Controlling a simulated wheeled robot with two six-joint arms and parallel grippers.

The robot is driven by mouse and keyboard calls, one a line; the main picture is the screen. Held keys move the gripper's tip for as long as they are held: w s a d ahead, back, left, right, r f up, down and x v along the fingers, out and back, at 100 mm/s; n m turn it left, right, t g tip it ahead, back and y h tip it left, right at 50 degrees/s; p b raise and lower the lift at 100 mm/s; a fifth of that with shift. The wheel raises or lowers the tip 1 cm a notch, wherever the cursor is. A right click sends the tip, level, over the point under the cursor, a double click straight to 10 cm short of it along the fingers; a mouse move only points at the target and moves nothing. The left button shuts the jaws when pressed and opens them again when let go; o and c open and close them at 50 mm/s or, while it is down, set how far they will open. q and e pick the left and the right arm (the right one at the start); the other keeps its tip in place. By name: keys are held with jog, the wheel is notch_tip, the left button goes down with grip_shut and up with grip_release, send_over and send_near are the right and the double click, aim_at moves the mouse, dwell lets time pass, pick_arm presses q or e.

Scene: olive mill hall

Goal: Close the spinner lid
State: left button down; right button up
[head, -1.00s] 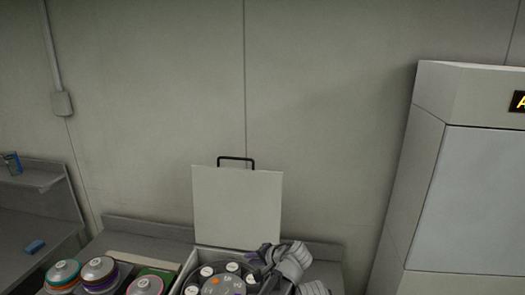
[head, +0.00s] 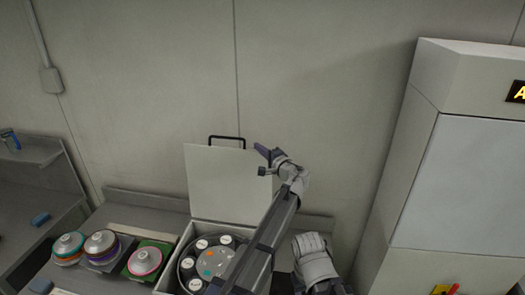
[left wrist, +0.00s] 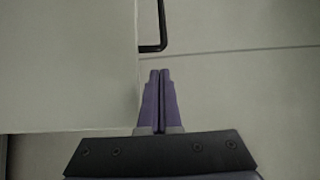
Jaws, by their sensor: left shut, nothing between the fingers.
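The spinner (head: 172,262) is a pale box with a round rotor holding several white-capped vials. Its square lid (head: 222,180) stands upright at the back, open, with a black handle (head: 227,138) on its top edge. My left gripper (head: 260,150), with purple fingers, is shut and empty beside the lid's upper right. In the left wrist view, the shut fingers (left wrist: 158,80) point toward the handle (left wrist: 153,47), just right of the lid (left wrist: 65,65); I cannot tell whether they touch. My left arm hides the right part of the spinner. My right gripper does not show.
A small blue object (head: 40,219) lies on the far-left bench. A tall pale cabinet (head: 465,180) stands at the right. The wall (head: 330,90) is close behind the lid.

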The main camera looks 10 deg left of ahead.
pick_arm(q)
jog(key=x, duration=0.5)
jog(key=shift+w+a, duration=0.25)
jog(key=shift+s, duration=0.15)
